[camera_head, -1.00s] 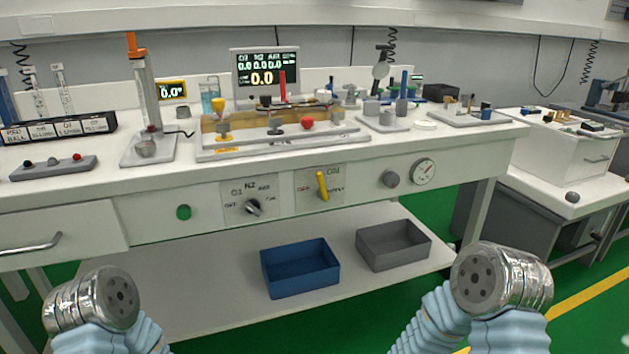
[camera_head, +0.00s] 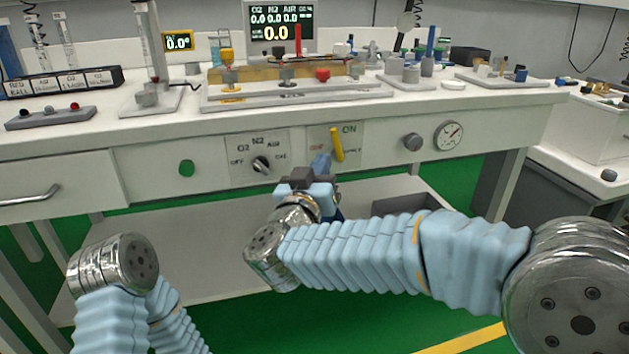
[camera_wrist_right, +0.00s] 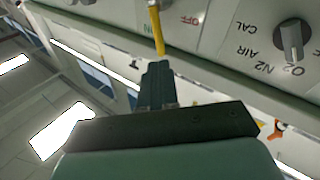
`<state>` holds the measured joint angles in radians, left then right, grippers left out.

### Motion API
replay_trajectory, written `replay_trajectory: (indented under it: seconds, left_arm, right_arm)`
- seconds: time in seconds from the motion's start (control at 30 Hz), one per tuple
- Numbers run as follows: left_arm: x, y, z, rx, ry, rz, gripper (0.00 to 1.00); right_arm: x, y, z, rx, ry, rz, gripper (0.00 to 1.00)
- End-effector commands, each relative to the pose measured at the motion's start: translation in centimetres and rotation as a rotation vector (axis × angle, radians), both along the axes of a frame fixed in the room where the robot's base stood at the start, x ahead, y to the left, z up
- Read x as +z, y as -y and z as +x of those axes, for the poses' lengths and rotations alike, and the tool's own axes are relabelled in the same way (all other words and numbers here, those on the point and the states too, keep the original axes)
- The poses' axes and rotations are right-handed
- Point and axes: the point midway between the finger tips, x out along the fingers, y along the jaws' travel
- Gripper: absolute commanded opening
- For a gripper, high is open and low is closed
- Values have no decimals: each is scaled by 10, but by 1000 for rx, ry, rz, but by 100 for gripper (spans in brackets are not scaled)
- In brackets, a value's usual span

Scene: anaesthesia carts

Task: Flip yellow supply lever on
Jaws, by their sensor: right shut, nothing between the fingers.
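The yellow supply lever (camera_head: 337,144) is on a small labelled panel on the front of the white bench. It stands nearly upright, its top leaning slightly left, with red lettering to its left and green "ON" lettering at upper right. My right gripper (camera_head: 321,164) is shut and empty, just left of the lever's lower end. In the right wrist view the shut fingers (camera_wrist_right: 157,72) point at the end of the yellow lever (camera_wrist_right: 157,30); I cannot tell whether they touch. My left arm shows at lower left, but its gripper is not in view.
A grey bin (camera_head: 405,202) on the lower shelf is partly behind my right arm.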

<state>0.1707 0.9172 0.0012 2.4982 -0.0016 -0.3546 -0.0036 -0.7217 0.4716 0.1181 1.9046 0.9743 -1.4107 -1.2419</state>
Motion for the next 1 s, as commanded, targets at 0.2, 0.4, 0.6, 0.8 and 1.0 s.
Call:
replay_trajectory:
  seconds: [0.2, 0.4, 0.6, 0.8, 1.0]
  left_arm:
    - [1, 0, 0, 0, 0, 0, 0]
    - [1, 0, 0, 0, 0, 0, 0]
    - [1, 0, 0, 0, 0, 0, 0]
    - [1, 0, 0, 0, 0, 0, 0]
    - [24, -1, 0, 2, 3, 4, 0]
  right_arm:
    - [5, 12, 41, -2, -1, 1, 0]
    - [9, 16, 61, 0, -1, 0, 0]
    - [10, 17, 65, 1, 0, 1, 0]
    - [10, 17, 65, 1, 0, 1, 0]
    - [21, 22, 66, 1, -30, 89, 0]
